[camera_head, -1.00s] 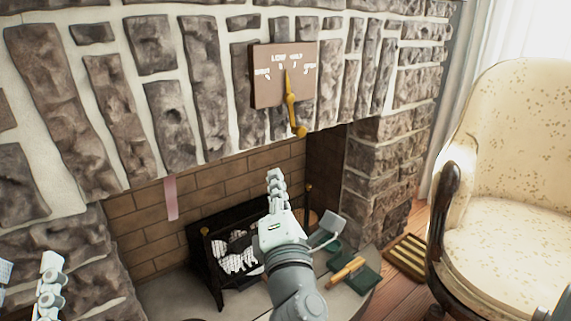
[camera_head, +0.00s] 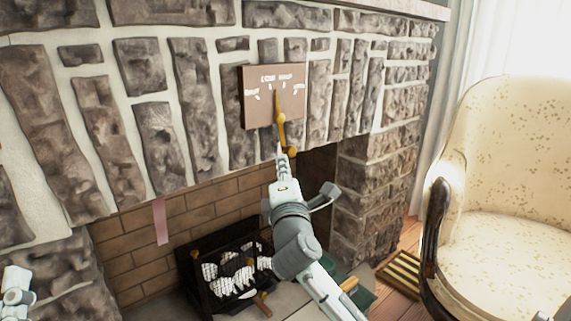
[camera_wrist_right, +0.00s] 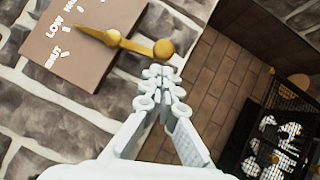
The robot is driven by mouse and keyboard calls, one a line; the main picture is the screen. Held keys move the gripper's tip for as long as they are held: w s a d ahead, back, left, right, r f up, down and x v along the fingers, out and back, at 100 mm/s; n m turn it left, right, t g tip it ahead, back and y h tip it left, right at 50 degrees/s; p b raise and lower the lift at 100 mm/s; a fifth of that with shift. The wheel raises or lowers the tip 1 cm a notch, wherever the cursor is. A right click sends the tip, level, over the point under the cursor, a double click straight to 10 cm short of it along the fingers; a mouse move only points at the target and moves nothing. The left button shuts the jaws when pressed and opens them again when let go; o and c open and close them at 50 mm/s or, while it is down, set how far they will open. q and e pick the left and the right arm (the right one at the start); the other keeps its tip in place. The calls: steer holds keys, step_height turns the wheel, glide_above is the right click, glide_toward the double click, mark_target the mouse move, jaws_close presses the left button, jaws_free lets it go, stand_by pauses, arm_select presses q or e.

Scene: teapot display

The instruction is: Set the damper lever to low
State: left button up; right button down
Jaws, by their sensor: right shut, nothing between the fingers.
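The brass damper lever (camera_head: 281,128) is mounted on a brown label plate (camera_head: 257,112) on the stone fireplace front. Its pointer aims up, between the two upper middle labels, and its knob hangs at the lower end. In the right wrist view, the lever (camera_wrist_right: 125,42) crosses the plate (camera_wrist_right: 65,62), where LOW is readable. My right gripper (camera_head: 281,150) is shut and empty, its tips just beside the knob; in the wrist view the tips (camera_wrist_right: 160,76) are just below the knob. Whether they touch is unclear. My left gripper (camera_head: 17,282) is partly visible at lower left.
The stone wall (camera_head: 190,85) surrounds the plate. Below is the firebox opening with a black grate (camera_head: 205,290) holding logs. A cream armchair (camera_head: 500,170) stands at right. A pink strip (camera_head: 161,222) hangs left of my right arm.

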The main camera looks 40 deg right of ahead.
steer(key=shift+w+d+r, duration=0.1)
steer(key=shift+d+r, duration=0.05)
steer(key=shift+d, duration=0.25)
steer(key=shift+d+n, duration=0.3)
steer(key=shift+d, duration=0.2)
arm_select(q)
steer(key=shift+s+a+r+t, duration=0.2)
steer(key=shift+s+r+t, duration=0.05)
steer(key=shift+r+t, duration=0.2)
arm_select(e)
steer(key=shift+w+d+n+t, duration=0.1)
steer(key=shift+d+n+t, duration=0.2)
steer(key=shift+t, duration=0.1)
steer(key=shift+a, duration=0.1)
